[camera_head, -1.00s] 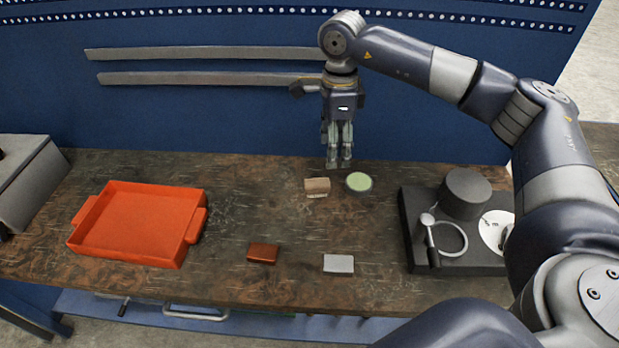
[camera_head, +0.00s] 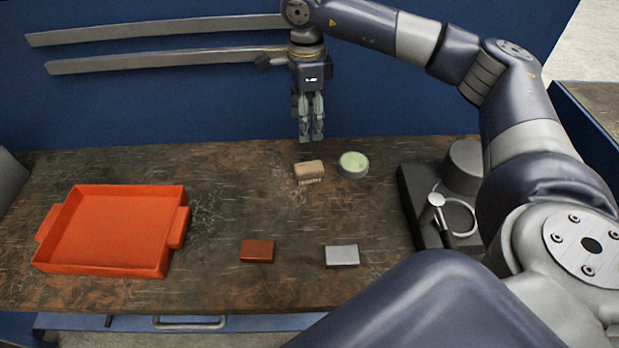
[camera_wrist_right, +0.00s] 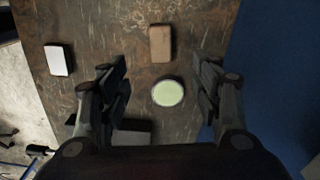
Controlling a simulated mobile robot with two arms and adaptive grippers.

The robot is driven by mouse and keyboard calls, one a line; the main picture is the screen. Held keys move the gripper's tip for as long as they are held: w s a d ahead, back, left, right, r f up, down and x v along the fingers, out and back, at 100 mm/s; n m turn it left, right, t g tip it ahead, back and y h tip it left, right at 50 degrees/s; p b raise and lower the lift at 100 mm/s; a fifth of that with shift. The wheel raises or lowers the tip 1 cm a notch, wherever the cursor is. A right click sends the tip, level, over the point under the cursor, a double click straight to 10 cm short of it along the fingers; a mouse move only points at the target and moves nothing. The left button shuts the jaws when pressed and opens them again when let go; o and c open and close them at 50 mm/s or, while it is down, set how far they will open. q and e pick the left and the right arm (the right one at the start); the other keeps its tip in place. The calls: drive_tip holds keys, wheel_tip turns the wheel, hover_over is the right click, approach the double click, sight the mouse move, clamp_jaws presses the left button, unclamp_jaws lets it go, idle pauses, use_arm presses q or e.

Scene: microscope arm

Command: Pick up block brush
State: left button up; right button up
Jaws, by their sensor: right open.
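The block brush (camera_head: 309,172) has a light brown wooden top with pale bristles below and rests on the dark worktop near its back edge. In the right wrist view the brush (camera_wrist_right: 160,43) lies ahead of the fingers, about midway between them. My right gripper (camera_head: 311,138) hangs fingers down above the back of the worktop, behind the brush and apart from it. In the right wrist view its fingers (camera_wrist_right: 162,90) are spread, with nothing held. My left gripper is not in view.
A round green-topped dish (camera_head: 353,163) stands close right of the brush. A brown block (camera_head: 257,251) and a grey-white block (camera_head: 342,256) lie nearer the front. An orange tray (camera_head: 110,232) is at left, a black device (camera_head: 425,215) at right. A blue wall (camera_head: 200,90) rises behind.

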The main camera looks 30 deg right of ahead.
drive_tip(key=b, duration=0.4)
approach(309, 167)
drive_tip(key=shift+w+a, duration=0.2)
drive_tip(key=shift+w, duration=0.05)
wheel_tip(309, 167, down, 5)
drive_tip(key=shift+f, duration=0.1)
drive_tip(key=f, duration=0.1)
drive_tip(key=f+p, duration=0.1)
drive_tip(key=f, duration=0.1)
drive_tip(key=f+p, duration=0.1)
drive_tip(key=f, duration=0.1)
drive_tip(key=shift+s+d, duration=0.25)
drive_tip(key=shift+f, duration=0.25)
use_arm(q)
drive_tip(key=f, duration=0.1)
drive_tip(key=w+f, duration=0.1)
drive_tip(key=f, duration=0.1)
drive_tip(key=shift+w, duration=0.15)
use_arm(e)
drive_tip(key=c, duration=1.2)
